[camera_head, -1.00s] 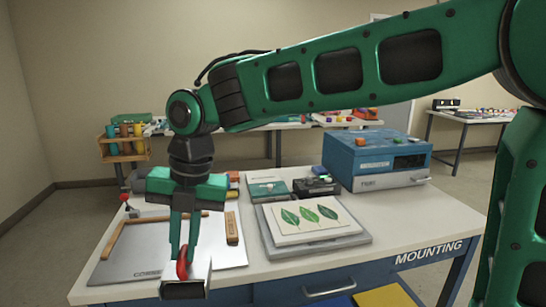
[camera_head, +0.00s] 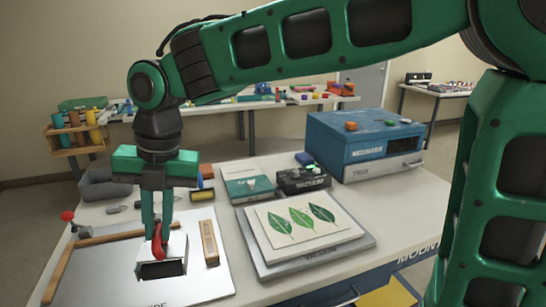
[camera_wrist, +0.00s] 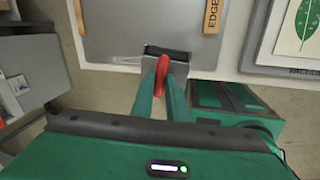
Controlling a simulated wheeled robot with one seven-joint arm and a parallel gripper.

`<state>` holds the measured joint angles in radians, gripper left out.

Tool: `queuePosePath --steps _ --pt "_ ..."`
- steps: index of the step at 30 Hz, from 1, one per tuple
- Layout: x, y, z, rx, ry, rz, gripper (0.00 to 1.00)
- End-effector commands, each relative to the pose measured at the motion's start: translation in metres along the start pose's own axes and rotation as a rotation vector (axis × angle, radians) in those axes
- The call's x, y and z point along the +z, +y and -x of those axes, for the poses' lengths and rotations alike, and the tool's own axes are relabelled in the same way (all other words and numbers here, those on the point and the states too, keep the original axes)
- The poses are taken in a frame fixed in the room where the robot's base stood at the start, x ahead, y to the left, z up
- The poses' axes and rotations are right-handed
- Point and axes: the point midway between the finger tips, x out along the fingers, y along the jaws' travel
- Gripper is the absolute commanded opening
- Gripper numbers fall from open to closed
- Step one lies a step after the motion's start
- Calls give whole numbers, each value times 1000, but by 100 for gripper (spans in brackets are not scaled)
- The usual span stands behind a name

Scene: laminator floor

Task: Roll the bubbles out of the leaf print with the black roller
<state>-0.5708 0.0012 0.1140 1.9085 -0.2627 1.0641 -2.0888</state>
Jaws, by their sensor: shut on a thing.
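My gripper (camera_head: 158,228) is shut on the red handle of a roller tool, between its two green fingers. The tool has a pale metal frame and a dark roller (camera_wrist: 168,52), seen best in the wrist view. It is over the grey metal board at the left of the table; whether it touches the board I cannot tell. The leaf print (camera_head: 304,222), a white sheet with three green leaves, lies to the right on a grey plate (camera_head: 262,262). Part of it shows at the wrist view's right edge (camera_wrist: 292,28). Bubbles are too small to make out.
The metal board (camera_head: 190,287) has wooden strips, one beside the tool (camera_head: 209,243). A red-knobbed item (camera_head: 68,216) stands at its left corner.

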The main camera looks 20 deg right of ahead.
Motion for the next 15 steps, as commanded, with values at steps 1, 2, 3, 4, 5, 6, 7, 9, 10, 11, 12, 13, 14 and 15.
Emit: queuePosePath --steps 1,2,3,4,5,6,7,9,10,11,12,13,14,15 --pt "-2 4 -1 1 1 8 0" --pt "-3 5 -1 1 2 10 0" --pt "-4 6 -1 1 2 12 0" --pt "-4 7 -1 1 1 9 0" --pt "-2 6 -1 0 0 2 0" --pt "1 4 0 0 -4 -17 0" --pt "5 2 1 -1 -8 -38 0" --pt "19 -8 5 -5 -24 -115 0" --pt "27 -15 7 -6 -33 -158 0" --pt "36 -22 9 -8 -43 -210 0" --pt "49 -34 13 -11 -58 -286 0" --pt "59 -44 16 -12 -70 -348 0" --pt "69 -54 20 -14 -83 -413 0" --pt "82 -69 25 -15 -101 -503 0"
